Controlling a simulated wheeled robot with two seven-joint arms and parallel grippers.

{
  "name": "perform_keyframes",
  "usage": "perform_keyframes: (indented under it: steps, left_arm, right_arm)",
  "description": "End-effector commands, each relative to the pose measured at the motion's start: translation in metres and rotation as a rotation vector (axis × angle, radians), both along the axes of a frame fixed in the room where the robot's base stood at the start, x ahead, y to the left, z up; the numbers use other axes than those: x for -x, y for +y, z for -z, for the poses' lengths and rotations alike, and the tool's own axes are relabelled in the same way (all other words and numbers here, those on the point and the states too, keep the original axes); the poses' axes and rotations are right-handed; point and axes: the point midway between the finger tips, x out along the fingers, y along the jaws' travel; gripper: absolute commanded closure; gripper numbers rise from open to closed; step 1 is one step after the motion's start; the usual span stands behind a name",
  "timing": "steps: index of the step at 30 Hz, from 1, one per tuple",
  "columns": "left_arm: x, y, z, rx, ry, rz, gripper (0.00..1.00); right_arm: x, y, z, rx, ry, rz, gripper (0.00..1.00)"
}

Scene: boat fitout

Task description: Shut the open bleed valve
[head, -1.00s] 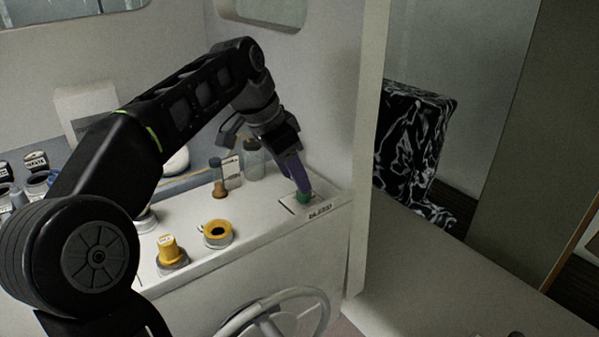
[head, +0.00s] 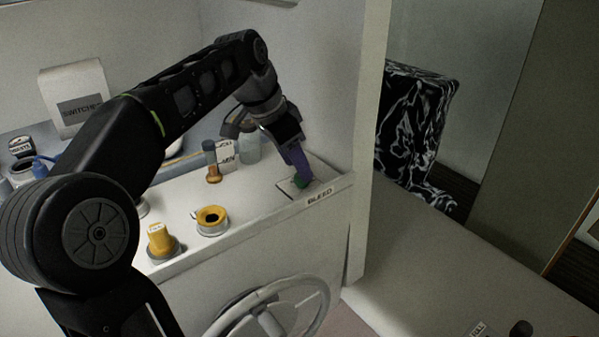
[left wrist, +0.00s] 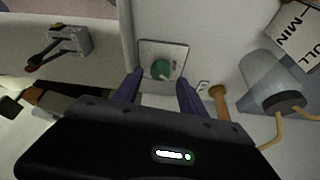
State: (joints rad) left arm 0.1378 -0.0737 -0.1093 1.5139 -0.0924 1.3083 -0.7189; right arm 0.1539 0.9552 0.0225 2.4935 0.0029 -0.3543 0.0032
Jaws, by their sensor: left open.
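The bleed valve shows as a green knob (head: 299,183) on a small square plate at the right end of the white console, by the label BLEED (head: 319,196). In the left wrist view the round green knob (left wrist: 161,68) sits on its pale plate (left wrist: 176,50), just beyond the fingertips. My left gripper (head: 298,172) points down at the knob and partly hides it in the head view. Its purple fingers (left wrist: 159,88) are apart, one on each side of the knob's line. I cannot tell whether they touch it. My right gripper is not in view.
A yellow ring fitting (head: 211,219) and a yellow knob (head: 161,240) stand along the console's front. A small brown-based post (head: 213,170) and a clear jar (head: 248,148) stand behind. A wheel (head: 272,312) is below; a wall post (head: 371,130) rises at right.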

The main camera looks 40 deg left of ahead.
Motion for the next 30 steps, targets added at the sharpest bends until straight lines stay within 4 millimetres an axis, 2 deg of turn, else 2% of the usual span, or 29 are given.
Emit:
perform_keyframes:
  steps: [6,15,30]
  left_arm:
    - [-0.008,-0.004,0.022,0.001,0.003,0.001,0.51]
    - [-0.010,-0.004,0.025,0.000,0.000,0.000,0.51]
    - [-0.010,-0.004,0.025,0.000,0.000,0.000,0.92]
  right_arm:
    - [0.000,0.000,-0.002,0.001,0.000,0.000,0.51]
    - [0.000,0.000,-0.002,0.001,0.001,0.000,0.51]
    - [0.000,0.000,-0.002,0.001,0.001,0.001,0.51]
